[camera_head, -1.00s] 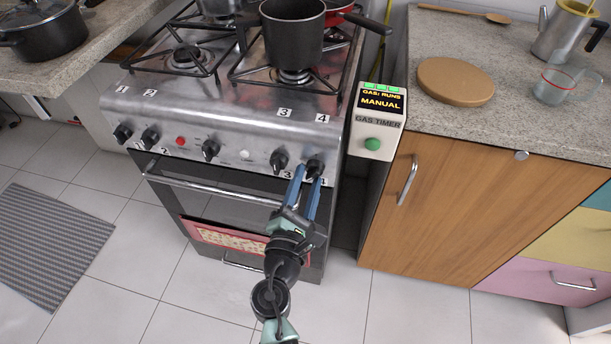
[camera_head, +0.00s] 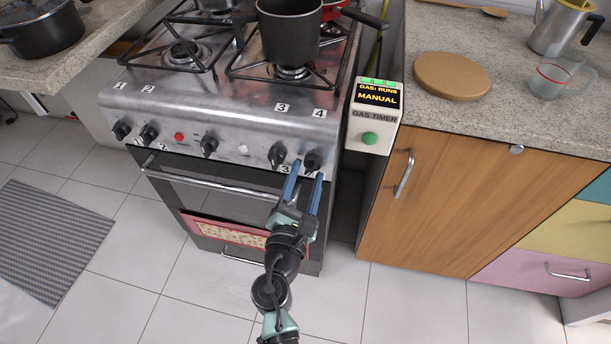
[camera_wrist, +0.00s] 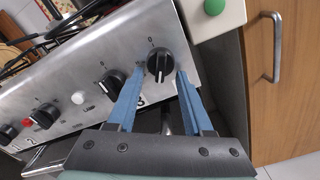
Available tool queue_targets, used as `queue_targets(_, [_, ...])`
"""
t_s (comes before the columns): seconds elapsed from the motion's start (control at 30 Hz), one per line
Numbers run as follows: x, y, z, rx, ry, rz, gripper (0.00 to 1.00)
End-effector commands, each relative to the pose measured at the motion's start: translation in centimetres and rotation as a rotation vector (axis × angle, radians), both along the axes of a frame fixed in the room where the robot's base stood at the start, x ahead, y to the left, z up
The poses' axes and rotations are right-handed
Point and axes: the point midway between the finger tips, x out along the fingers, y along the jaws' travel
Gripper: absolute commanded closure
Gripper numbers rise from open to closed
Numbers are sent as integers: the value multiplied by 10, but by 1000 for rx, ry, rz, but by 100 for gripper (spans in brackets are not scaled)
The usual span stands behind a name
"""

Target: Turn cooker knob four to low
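Cooker knob four (camera_head: 313,160) is the black knob at the right end of the cooker's front panel, below the label 4. My gripper (camera_head: 309,170) has two blue fingers, spread apart. In the wrist view the fingers (camera_wrist: 158,75) point at the panel, one on each side of the knob's lower part, with a gap to it. I cannot tell how deep the fingertips reach.
Knob three (camera_head: 278,155) is close on the left. The oven handle (camera_head: 215,188) runs below the panel. The gas timer box (camera_head: 375,116), reading MANUAL, stands to the right beside the wooden cabinet (camera_head: 450,195). A dark pot (camera_head: 290,32) is on the burner above.

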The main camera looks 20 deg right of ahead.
Motion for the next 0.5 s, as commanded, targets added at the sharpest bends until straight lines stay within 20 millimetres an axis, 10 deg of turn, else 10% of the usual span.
queue_targets(0.5, [-8,5,0,0,2,2,31])
